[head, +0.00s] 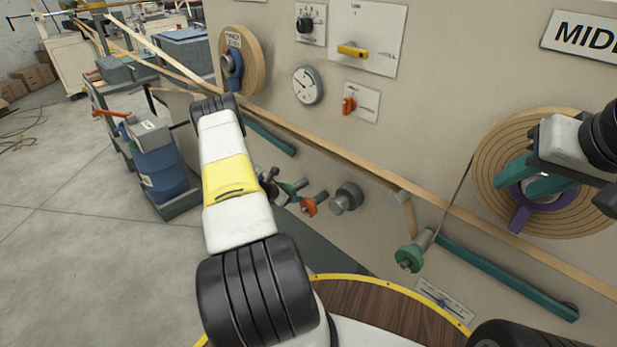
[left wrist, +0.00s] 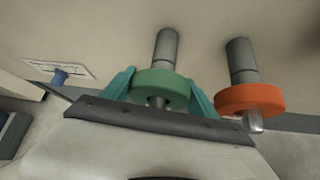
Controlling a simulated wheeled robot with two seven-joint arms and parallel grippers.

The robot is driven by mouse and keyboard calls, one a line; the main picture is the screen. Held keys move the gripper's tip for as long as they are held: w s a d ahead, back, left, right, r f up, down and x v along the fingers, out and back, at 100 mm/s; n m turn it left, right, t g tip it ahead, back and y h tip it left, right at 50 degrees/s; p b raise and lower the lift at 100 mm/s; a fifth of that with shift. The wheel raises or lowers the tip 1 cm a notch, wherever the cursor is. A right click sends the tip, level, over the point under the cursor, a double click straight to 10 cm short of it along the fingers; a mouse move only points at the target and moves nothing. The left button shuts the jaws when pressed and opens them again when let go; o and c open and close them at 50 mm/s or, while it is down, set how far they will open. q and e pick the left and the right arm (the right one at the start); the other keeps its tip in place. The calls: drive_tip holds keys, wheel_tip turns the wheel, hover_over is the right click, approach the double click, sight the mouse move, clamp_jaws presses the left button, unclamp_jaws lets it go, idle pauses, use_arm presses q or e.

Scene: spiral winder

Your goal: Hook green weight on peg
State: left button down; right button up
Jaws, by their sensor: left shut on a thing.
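A green weight (left wrist: 162,88) is between the teal fingers of my left gripper (left wrist: 160,94), which is shut on it. It is a thick disc in line with a grey peg (left wrist: 165,48) behind it. A short metal end shows at its front, so it appears to be around the peg. In the head view my left gripper (head: 284,189) is at the panel, partly hidden by my arm. Another green weight (head: 407,259) hangs lower right on a grey rod. My right gripper (head: 535,180) is at the purple hub (head: 520,212) of a wound coil; its grip is unclear.
An orange weight (left wrist: 250,98) sits on a peg right beside my left gripper. A bare grey round stub (head: 346,198) is further right. A tan strip (head: 360,163) crosses the panel diagonally. A blue drum (head: 160,176) in a rack stands at left.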

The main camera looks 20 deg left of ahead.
use_arm(q)
drive_tip(key=shift+c, duration=0.8)
unclamp_jaws()
drive_tip(key=shift+s, duration=0.1)
